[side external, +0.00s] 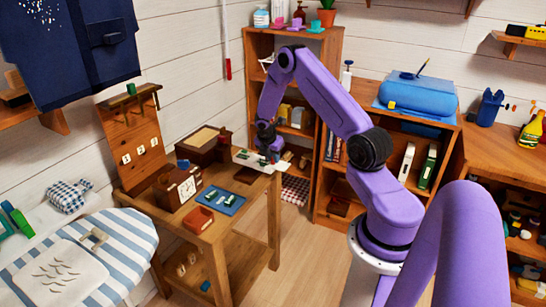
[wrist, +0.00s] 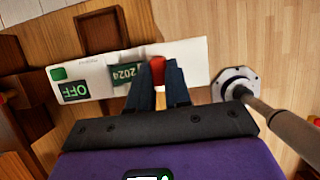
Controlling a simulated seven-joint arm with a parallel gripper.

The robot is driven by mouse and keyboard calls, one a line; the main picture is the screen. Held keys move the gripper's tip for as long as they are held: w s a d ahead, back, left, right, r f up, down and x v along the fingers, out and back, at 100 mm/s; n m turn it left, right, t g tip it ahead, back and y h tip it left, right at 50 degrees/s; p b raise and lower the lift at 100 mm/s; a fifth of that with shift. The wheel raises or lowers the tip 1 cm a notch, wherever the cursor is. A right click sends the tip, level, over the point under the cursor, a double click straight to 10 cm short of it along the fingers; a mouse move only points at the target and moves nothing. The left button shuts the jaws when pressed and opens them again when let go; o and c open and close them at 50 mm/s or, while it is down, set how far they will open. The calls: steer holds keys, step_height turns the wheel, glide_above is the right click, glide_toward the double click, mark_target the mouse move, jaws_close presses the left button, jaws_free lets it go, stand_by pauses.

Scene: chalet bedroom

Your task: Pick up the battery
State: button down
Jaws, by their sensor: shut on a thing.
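My gripper (wrist: 158,68) points down over a white panel (wrist: 195,55) that carries green labels. A small red thing (wrist: 157,62) shows between the dark fingertips, which are shut on it. Only its end is visible, so I cannot tell from its shape that it is the battery. In the side view my gripper (side external: 268,152) is low at the right back corner of the wooden table (side external: 215,235), by the white panel (side external: 247,160). The held thing is too small to make out there.
On the table stand a clock box (side external: 178,188), a brown box (side external: 202,145), a blue tray (side external: 233,209) with small items and a small red-brown tray (side external: 198,220). A bookshelf (side external: 334,48) stands behind. Open floor lies to the table's right.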

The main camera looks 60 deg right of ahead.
steer(key=shift+f, duration=0.55)
steer(key=c, duration=1.1)
jaws_free()
steer(key=shift+o, duration=0.2)
